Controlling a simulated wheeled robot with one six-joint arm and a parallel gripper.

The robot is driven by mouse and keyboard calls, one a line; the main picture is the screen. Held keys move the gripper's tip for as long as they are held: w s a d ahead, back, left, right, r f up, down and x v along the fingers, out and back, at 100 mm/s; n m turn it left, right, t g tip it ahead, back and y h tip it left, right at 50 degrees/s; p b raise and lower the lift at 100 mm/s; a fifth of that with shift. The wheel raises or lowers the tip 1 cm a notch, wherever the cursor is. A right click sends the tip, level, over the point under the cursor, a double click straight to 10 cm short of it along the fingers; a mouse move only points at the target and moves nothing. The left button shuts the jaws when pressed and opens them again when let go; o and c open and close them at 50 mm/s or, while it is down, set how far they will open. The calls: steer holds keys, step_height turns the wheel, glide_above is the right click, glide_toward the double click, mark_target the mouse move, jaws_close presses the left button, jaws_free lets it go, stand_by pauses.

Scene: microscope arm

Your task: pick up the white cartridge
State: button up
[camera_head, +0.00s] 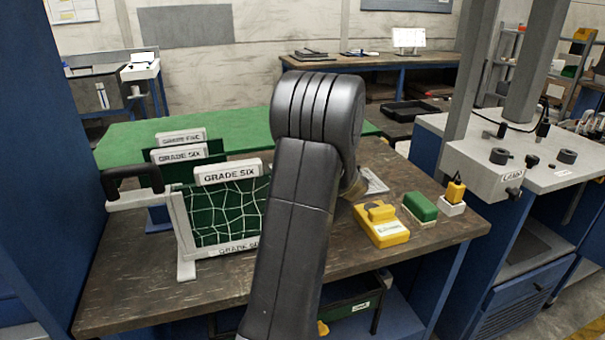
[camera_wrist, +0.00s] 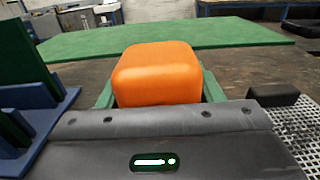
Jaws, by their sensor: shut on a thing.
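I cannot make out a clear white cartridge in either view. In the wrist view an orange block (camera_wrist: 158,72) with rounded edges sits directly in front of my gripper (camera_wrist: 158,95). Green finger-like parts show on both sides of the block, and my gripper is shut on it. The lower part of the block is hidden by the dark gripper body. In the head view my arm hides my gripper and the orange block.
A yellow box (camera_head: 381,228) and a green block (camera_head: 420,206) lie right of my arm. White-framed green panels (camera_head: 220,210) marked GRADE SIX stand on the left. A perforated metal plate (camera_wrist: 300,125) lies at right in the wrist view. A green table (camera_head: 125,135) is behind.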

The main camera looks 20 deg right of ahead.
steer(key=f, duration=0.1)
steer(key=w+f, duration=0.1)
steer(key=f, duration=0.1)
steer(key=shift+f, duration=0.2)
steer(key=shift+f, duration=0.2)
steer(key=o, duration=1.1)
steer(key=shift+o, duration=0.2)
